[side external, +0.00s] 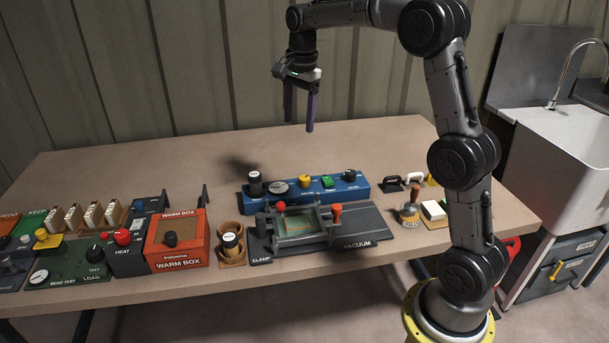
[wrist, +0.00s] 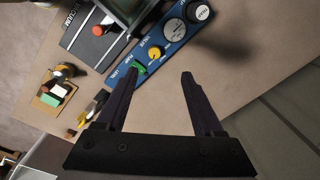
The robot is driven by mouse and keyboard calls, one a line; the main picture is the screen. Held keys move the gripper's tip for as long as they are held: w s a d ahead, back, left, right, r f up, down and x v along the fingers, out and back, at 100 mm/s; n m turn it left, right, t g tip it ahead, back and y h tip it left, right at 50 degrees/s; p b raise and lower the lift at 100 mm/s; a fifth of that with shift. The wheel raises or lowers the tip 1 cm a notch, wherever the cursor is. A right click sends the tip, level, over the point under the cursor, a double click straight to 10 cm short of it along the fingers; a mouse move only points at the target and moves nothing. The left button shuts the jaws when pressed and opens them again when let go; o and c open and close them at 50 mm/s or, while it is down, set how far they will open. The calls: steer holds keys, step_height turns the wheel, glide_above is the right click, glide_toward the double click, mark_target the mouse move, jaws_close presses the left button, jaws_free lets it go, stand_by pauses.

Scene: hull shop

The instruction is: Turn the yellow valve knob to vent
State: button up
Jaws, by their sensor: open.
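A yellow knob (side external: 305,180) stands on the blue panel (side external: 357,187) near the middle of the table. It also shows in the wrist view (wrist: 156,53), between a round dial and a green button. My gripper (side external: 299,124) is open and empty, held well above the table behind the blue panel. In the wrist view its two fingers (wrist: 160,73) point toward the panel, with the yellow knob just beyond the gap between the tips. Nothing is between the fingers.
A grey vacuum clamp fixture (side external: 368,224) with red knobs stands in front of the blue panel. Black knobs sit at both panel ends. An orange warm box (side external: 181,263) and a green load tester (side external: 70,260) are at left. The table behind the panel is clear.

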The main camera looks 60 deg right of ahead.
steer(key=g, duration=0.1)
glide_above(304, 177)
step_height(304, 177, down, 5)
steer(key=shift+m, duration=0.3)
step_height(304, 177, down, 14)
steer(key=shift+r, duration=0.2)
jaws_close()
